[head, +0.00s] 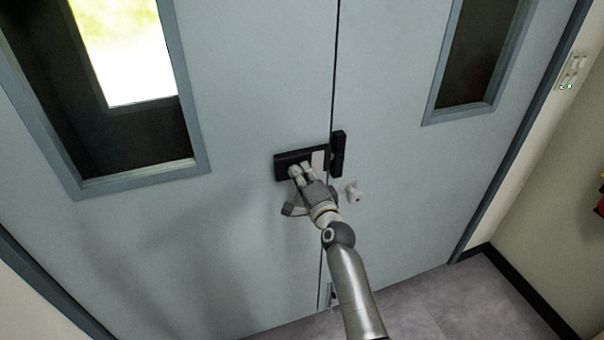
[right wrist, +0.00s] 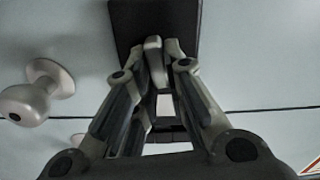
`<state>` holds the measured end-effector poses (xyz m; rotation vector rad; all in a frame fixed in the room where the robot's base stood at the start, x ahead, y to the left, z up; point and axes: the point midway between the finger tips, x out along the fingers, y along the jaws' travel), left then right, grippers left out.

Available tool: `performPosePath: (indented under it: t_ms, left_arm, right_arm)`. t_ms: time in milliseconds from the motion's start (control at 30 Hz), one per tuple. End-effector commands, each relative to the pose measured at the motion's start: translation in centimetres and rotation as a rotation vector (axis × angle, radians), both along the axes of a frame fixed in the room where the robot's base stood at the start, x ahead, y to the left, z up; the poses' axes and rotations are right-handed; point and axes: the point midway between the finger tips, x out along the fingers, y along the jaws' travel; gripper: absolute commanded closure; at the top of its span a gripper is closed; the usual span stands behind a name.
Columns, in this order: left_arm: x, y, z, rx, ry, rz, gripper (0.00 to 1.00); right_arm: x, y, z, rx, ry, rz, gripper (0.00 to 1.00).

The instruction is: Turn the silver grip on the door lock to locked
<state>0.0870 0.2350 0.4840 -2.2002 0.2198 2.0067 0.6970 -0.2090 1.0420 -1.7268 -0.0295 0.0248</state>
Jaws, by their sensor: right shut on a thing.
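The black door lock (head: 284,158) sits on the left door leaf beside the seam, with a light plate at its right end. Its black body also shows at the top of the right wrist view (right wrist: 126,18). My right gripper (head: 301,171) is at the front of the lock. In the right wrist view its fingers close on the silver grip (right wrist: 153,45), which stands out from the black body. The fingers cover most of the grip in the head view, so I cannot read its exact angle there. My left gripper is not in view.
A black catch (head: 338,153) is on the right door leaf beside the lock. A pale round knob (head: 353,191) sticks out below it, close to my right gripper. Both leaves look closed. Switches (head: 571,72) are on the right wall. Grey floor (head: 465,299) is clear at lower right.

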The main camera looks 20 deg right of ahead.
Motion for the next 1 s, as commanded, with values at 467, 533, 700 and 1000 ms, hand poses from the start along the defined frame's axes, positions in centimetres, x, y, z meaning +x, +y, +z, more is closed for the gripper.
performPosePath:
  t_ms: [467,533,700,1000]
  left_arm:
    - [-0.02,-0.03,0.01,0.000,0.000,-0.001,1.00]
    - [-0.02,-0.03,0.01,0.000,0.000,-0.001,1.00]
    - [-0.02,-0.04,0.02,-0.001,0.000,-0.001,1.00]
    - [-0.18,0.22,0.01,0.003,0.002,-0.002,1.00]
  right_arm:
    - [-0.01,0.01,-0.09,0.018,0.002,0.000,1.00]
    - [-0.01,0.00,-0.10,0.017,0.003,0.000,0.84]
    - [-0.01,0.00,-0.08,0.017,0.002,0.000,0.66]
    - [-0.11,-0.01,-0.07,0.017,0.002,0.000,0.66]
